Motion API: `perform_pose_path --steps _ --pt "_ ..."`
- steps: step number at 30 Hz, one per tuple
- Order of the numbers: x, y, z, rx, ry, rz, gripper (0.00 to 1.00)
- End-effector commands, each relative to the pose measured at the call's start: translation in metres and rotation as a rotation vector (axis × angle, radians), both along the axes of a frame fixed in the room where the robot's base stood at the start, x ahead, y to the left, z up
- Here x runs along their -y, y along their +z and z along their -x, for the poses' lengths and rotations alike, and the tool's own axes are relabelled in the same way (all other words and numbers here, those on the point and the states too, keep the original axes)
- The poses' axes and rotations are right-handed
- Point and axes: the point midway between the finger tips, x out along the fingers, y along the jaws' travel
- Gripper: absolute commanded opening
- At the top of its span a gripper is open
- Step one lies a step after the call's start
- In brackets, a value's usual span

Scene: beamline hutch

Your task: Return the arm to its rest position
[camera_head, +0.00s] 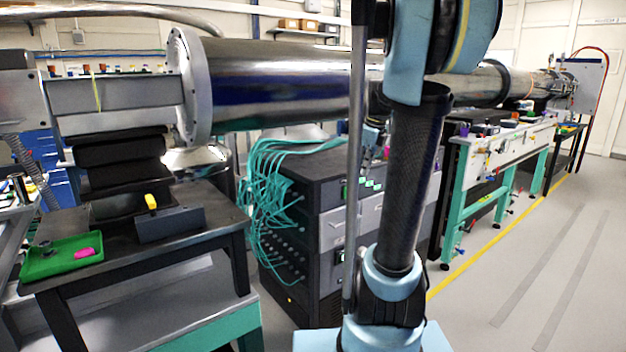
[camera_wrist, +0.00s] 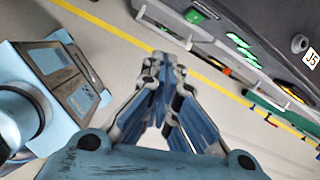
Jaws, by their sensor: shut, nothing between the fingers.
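My arm rises through the middle of the head view, with a light blue lower joint, a dark textured link (camera_head: 410,190) and a light blue upper joint. In the wrist view my gripper (camera_wrist: 163,60) is shut, its fingers meeting at the tips with nothing between them. Below the fingertips I see grey floor (camera_wrist: 120,50) with a yellow line. In the head view my gripper is mostly hidden behind the arm, so its exact place there is unclear.
A dark equipment rack (camera_head: 315,180) with teal cables stands behind the arm. A dark table (camera_head: 215,240) bearing a green tray (camera_head: 40,266) is at left. A long metal beam pipe (camera_head: 280,85) crosses behind. Open floor (camera_head: 530,250) lies at right, beyond a yellow line.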

Motion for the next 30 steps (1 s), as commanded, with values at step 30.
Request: perform_pose_path --steps 30 --pt "-0.047 -0.161 0.257 0.141 2.008 0.532 0.0"
